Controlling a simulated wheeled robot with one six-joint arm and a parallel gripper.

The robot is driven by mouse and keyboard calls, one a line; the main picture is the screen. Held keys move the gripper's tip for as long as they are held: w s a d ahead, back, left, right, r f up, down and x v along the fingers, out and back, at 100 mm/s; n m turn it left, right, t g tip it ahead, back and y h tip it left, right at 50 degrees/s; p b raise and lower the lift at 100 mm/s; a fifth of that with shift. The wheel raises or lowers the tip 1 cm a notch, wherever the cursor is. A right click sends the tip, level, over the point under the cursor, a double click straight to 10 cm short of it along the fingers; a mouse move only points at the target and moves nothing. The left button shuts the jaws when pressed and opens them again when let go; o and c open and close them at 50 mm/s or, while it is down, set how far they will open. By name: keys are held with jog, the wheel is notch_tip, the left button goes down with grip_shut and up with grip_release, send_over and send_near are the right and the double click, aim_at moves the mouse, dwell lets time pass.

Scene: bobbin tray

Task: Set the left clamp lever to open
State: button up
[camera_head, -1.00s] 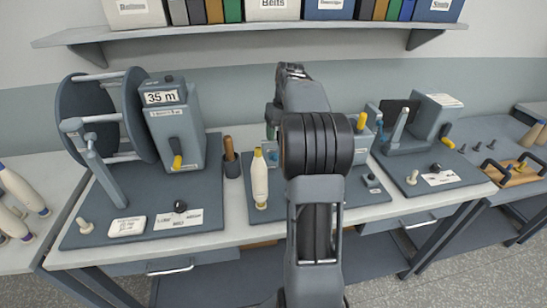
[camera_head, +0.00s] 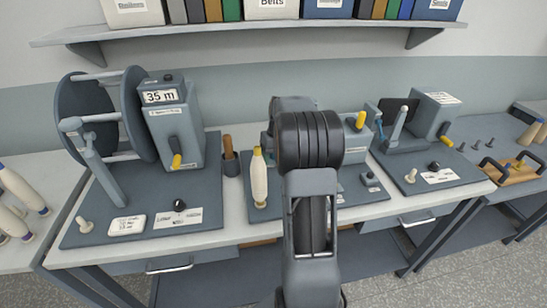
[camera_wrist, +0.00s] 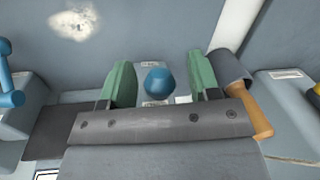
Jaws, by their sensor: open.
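A round blue knob (camera_wrist: 159,81), apparently the end of the left clamp lever, shows in the wrist view between the two green fingers of my gripper (camera_wrist: 159,70). The fingers are apart, with a gap on each side of the knob; I cannot tell how deep it sits between them. Small labels above and below the knob are too small to read. A second blue lever (camera_wrist: 10,88) is at the left edge of the wrist view. In the head view my arm hides the gripper and the knob. The lever's setting cannot be told.
A wooden handle (camera_wrist: 252,112) in a dark holder stands close to the right finger in the wrist view. In the head view a cream bobbin (camera_head: 259,180) stands left of my arm. The 35 m winder (camera_head: 175,120) is further left, another device (camera_head: 415,125) right.

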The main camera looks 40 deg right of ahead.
jog(key=shift+c, duration=0.4)
grip_shut()
